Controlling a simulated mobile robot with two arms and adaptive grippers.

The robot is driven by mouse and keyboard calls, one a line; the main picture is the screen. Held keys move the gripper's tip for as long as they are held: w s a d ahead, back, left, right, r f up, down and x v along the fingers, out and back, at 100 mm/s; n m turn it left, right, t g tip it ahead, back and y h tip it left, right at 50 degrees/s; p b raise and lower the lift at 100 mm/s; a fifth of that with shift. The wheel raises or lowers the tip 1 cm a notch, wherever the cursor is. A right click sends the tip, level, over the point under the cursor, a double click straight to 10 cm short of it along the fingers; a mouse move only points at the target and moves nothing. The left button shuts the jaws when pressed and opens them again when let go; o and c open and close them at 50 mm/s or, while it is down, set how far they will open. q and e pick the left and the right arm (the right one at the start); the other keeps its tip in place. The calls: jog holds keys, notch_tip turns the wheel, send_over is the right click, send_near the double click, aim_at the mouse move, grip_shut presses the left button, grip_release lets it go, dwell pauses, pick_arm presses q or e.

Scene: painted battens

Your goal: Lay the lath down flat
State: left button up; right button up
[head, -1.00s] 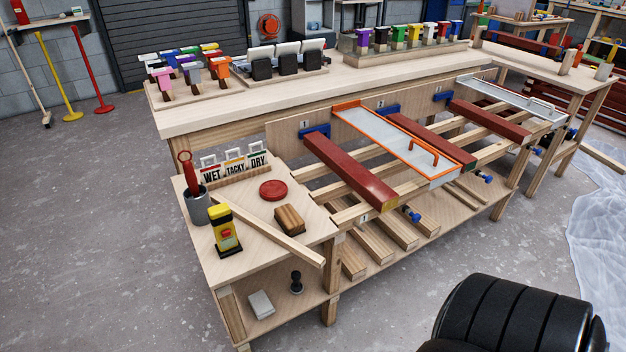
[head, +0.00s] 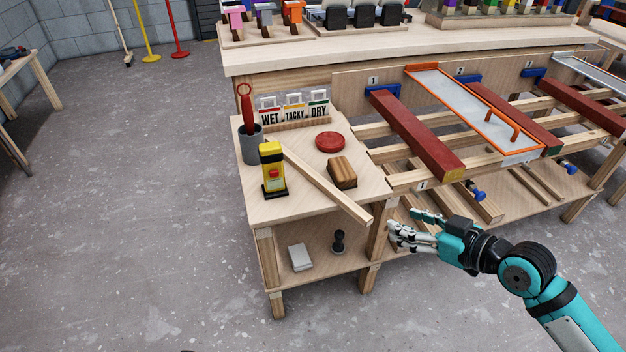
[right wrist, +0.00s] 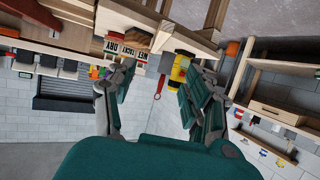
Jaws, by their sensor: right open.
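The lath (head: 322,182) is a thin pale wood strip on the small side table (head: 285,208). It runs diagonally from behind the yellow-and-black device (head: 272,168) to the front right corner, where its near end juts past the edge. I cannot tell whether its far end is raised or flat. My right gripper (head: 412,234) is open and empty, right of the lath's near end and apart from it. My left gripper is not in view.
A grey cup (head: 251,146) with a red-handled tool, WET/TACKY/DRY signs (head: 295,113), a red disc (head: 330,142) and a wooden block (head: 342,173) share the tabletop. Right of it is a rack with a red batten (head: 415,135) and an orange-edged tray (head: 470,105). Floor in front is clear.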

jog(key=x, duration=0.4)
jog(key=b, duration=0.2)
send_near(351, 204)
jog(key=x, duration=0.4)
jog(key=shift+w+a+r, duration=0.2)
jog(key=shift+w+a, duration=0.05)
jog(key=shift+w, duration=0.05)
jog(key=x, duration=0.2)
jog(key=b+x, duration=0.1)
jog(key=x, duration=0.1)
jog(key=shift+f, duration=0.35)
jog(key=shift+w+a+f+b, duration=0.1)
jog(key=shift+w+a+b, duration=0.1)
jog(key=shift+b, duration=0.1)
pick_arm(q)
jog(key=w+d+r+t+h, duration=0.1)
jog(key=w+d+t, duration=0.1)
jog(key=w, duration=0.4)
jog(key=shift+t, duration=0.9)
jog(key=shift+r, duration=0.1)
pick_arm(e)
grip_shut()
